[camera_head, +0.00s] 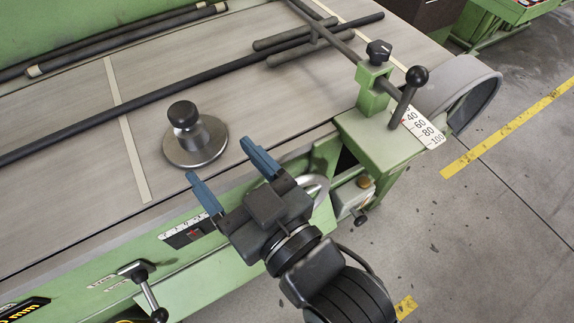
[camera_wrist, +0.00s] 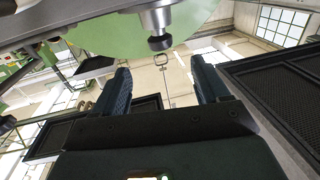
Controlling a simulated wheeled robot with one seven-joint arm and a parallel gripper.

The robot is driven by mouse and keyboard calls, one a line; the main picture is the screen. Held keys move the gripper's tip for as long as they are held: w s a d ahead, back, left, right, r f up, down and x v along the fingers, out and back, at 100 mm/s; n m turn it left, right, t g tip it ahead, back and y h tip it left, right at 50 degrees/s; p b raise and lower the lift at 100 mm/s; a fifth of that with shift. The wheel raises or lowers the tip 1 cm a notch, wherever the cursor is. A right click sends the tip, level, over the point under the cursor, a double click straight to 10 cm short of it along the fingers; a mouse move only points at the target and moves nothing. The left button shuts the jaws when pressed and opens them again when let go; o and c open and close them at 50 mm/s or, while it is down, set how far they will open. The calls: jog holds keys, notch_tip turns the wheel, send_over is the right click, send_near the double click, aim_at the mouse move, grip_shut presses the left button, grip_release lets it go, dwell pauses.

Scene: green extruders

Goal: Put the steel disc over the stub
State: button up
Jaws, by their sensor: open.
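A round steel disc (camera_head: 193,150) lies flat on the machine bed, with a narrower steel neck and a black knob (camera_head: 184,115) rising upright from its middle. The neck (camera_wrist: 155,18) and black knob (camera_wrist: 159,42) also show at the top of the wrist view, with the knob pointing down in the picture. I cannot make out a separate stub. My gripper (camera_head: 231,175) is open and empty, its blue fingers pointing toward the disc from the bed's front edge. In the wrist view the fingers (camera_wrist: 162,88) stand wide apart, with nothing between them.
The grey bed (camera_head: 75,135) has a long dark bar (camera_head: 150,94) behind the disc. A green bracket (camera_head: 373,90) with a black-knobbed lever (camera_head: 412,85) and a number scale stands at the right.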

jog(key=s+d+f+m+h, duration=0.2)
jog(key=s+d, duration=0.3)
jog(key=d, duration=0.3)
jog(key=s+d+f+m+t+h, duration=0.1)
jog(key=s+d+h, duration=0.3)
jog(key=d, duration=0.5)
jog(key=s+d+f+m+h, duration=0.3)
jog(key=s+d, duration=0.4)
jog(key=d, duration=0.1)
jog(key=shift+s+d+f+t, duration=0.15)
jog(key=shift+d+f+t, duration=0.15)
jog(key=shift+d+f, duration=0.05)
jog(key=shift+o, duration=0.5)
jog(key=s+d+r+m+h, duration=0.2)
jog(key=s+d, duration=0.1)
jog(key=s, duration=0.3)
jog(key=shift+s+d+h, duration=0.15)
jog(key=shift+s+h, duration=0.15)
jog(key=shift+s, duration=0.1)
